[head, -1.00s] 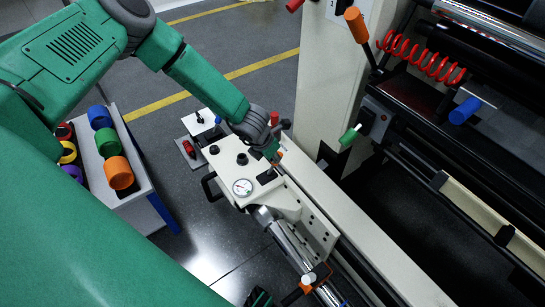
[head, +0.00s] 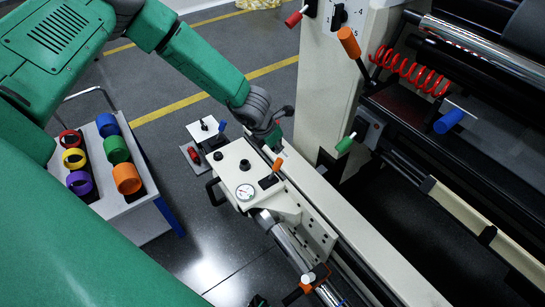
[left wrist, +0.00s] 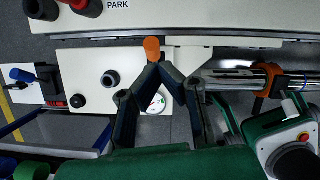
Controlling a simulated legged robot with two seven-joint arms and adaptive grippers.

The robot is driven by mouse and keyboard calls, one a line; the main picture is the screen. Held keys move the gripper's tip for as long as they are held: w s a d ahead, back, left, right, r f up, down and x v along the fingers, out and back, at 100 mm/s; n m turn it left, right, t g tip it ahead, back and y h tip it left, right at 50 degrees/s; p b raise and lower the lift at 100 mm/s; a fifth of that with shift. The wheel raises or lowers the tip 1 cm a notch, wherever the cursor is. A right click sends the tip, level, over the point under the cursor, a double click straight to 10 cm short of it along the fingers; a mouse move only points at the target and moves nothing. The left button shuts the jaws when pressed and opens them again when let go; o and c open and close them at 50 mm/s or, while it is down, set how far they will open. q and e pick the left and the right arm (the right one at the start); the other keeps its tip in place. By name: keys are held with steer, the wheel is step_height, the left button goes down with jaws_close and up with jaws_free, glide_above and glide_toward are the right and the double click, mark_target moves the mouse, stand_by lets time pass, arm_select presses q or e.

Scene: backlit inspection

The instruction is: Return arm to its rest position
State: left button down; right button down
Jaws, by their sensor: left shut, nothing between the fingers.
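My left gripper (head: 274,147) is at the end of the green arm in the head view, above the cream machine rail. It is shut and empty. In the left wrist view its two dark fingers (left wrist: 156,68) converge beside an orange-tipped lever (left wrist: 152,48). In the head view this orange lever (head: 277,165) stands on the cream carriage (head: 228,168), just below the gripper, with a small gap seen between them. A round dial gauge (head: 245,191) is on the carriage; the fingers partly frame it in the wrist view. My right gripper does not show.
A cart (head: 148,200) with several coloured rings stands at left. An orange clamp (head: 307,284) is on the shaft at the bottom.

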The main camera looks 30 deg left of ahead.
arm_select(q)
steer(key=s+d+f+m+g+y, duration=0.1)
steer(key=s+d+f+m, duration=0.1)
steer(key=s+m, duration=0.6)
steer(key=s+d+f+m, duration=0.2)
steer(key=s+d+m, duration=0.1)
steer(key=s+m, duration=0.6)
steer(key=s+a+r+m+g, duration=0.1)
steer(key=s+m, duration=0.7)
steer(key=s+a+r+m+g, duration=0.1)
steer(key=s+a+m, duration=0.1)
steer(key=s+m, duration=0.6)
steer(key=shift+s+r+m, duration=0.25)
steer(key=shift+s+m, duration=0.15)
steer(key=shift+m, duration=0.2)
steer(key=shift+s+a, duration=0.15)
